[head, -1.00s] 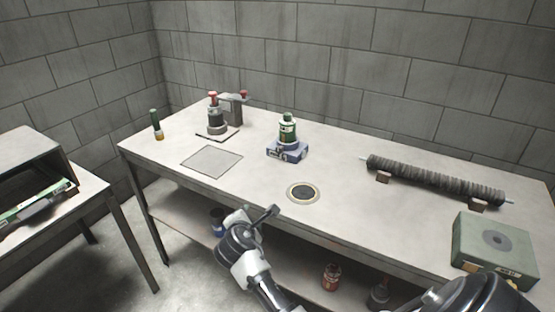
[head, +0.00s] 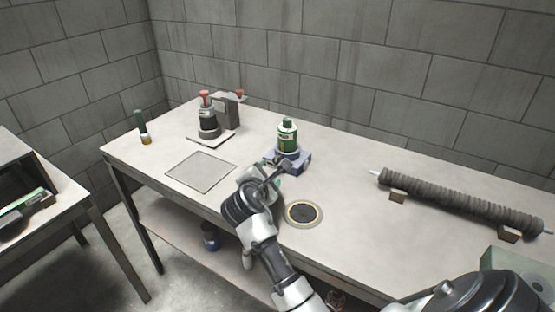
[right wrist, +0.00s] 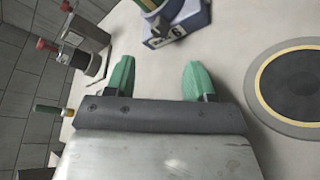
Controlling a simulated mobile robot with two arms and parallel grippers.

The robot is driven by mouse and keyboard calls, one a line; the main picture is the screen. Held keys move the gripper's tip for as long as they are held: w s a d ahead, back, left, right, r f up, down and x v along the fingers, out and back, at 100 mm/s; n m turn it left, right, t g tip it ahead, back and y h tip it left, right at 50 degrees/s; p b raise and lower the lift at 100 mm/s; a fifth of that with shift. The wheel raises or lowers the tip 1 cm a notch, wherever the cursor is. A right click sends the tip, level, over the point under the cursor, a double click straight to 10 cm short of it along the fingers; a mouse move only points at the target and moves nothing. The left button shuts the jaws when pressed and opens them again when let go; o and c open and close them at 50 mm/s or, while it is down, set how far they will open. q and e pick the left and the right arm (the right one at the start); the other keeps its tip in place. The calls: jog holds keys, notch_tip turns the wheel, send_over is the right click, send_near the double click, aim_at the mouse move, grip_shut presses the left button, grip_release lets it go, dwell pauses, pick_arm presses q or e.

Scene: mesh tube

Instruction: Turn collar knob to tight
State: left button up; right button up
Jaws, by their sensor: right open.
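A dark green bottle (head: 287,135) with pale bands stands upright in a blue-grey block (head: 300,162) near the middle of the table. In the right wrist view the block (right wrist: 178,28) and the lower part of the bottle show at the top. My right gripper (head: 275,178) is over the table, in front of the block. In the right wrist view its green fingertips (right wrist: 159,76) are wide apart with nothing between them. My left gripper is not in view.
A round dark disc with a yellow ring (head: 303,214) lies to the right of my gripper. A red-topped device (head: 208,120) stands at the back left, behind a flat grey plate (head: 201,170). A ribbed tube (head: 455,202) rests on supports at the right. A small green-and-yellow tube (head: 142,128) stands far left.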

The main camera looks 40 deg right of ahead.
aim_at(276, 162)
jog(key=x, duration=0.4)
jog(key=shift+w+d, duration=0.15)
jog(key=shift+d, duration=0.05)
jog(key=b+x, duration=0.1)
jog(key=x, duration=0.2)
jog(key=shift+w+d+f, duration=0.2)
jog(key=shift+w+d, duration=0.05)
jog(key=shift+d, duration=0.05)
jog(key=shift+w+d, duration=0.2)
jog(key=shift+d, duration=0.05)
jog(key=shift+f, duration=0.1)
jog(key=c, duration=0.9)
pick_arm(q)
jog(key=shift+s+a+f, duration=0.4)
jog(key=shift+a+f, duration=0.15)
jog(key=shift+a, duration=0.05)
pick_arm(e)
jog(key=shift+m+t, duration=0.3)
jog(key=shift+m, duration=0.3)
jog(key=o, duration=0.9)
